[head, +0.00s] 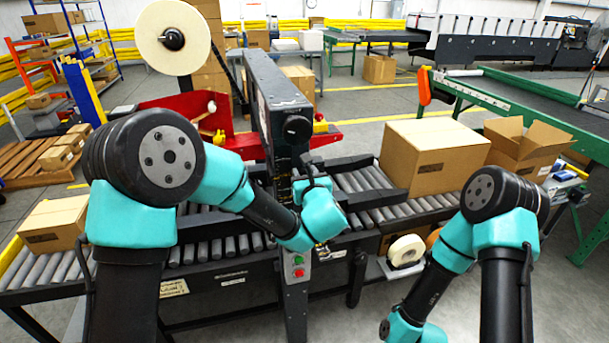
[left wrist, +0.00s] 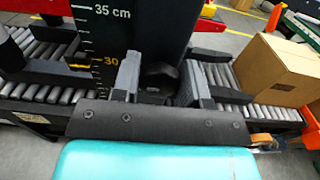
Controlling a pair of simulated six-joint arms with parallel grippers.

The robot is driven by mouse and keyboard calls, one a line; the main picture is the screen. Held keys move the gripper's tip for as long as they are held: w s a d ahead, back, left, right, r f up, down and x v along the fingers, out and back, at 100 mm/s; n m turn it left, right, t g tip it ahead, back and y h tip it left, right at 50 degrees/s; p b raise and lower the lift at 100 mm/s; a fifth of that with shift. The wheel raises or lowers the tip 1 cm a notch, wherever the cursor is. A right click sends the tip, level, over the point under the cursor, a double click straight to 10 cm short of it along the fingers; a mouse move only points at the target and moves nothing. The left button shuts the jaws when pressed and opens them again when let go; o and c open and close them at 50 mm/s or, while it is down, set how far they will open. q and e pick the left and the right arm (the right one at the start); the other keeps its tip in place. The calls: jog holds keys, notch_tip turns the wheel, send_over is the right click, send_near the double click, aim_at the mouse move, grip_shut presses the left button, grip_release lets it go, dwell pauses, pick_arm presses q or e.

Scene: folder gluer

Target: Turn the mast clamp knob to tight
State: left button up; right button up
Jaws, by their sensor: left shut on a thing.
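The dark mast (head: 275,105) stands upright over the roller conveyor in the head view. In the left wrist view the mast's scale (left wrist: 100,30) shows the marks 35 cm and 30, with a yellow pointer near 30. My left gripper (head: 312,172) is at the near face of the mast. In the left wrist view its two fingers (left wrist: 158,82) are shut on the black mast clamp knob (left wrist: 160,76), one on each side. The gripper and arm hide much of the knob in the head view. My right gripper is out of view; only its arm shows at lower right.
A closed carton (head: 428,160) sits on the conveyor right of the mast, with an open carton (head: 525,145) beyond. Another carton (head: 55,225) is at the left end. A button box (head: 297,268) is below my left gripper. A tape roll (head: 406,250) sits lower right.

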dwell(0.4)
pick_arm(q)
jog(key=m, duration=0.4)
jog(key=shift+d, duration=0.1)
jog(key=m, duration=0.9)
jog(key=shift+d+f+m, duration=0.1)
jog(key=shift+m, duration=2.4)
jog(key=shift+w, duration=0.1)
jog(key=o, duration=0.9)
jog(key=shift+f, duration=0.1)
jog(key=shift+c, duration=0.2)
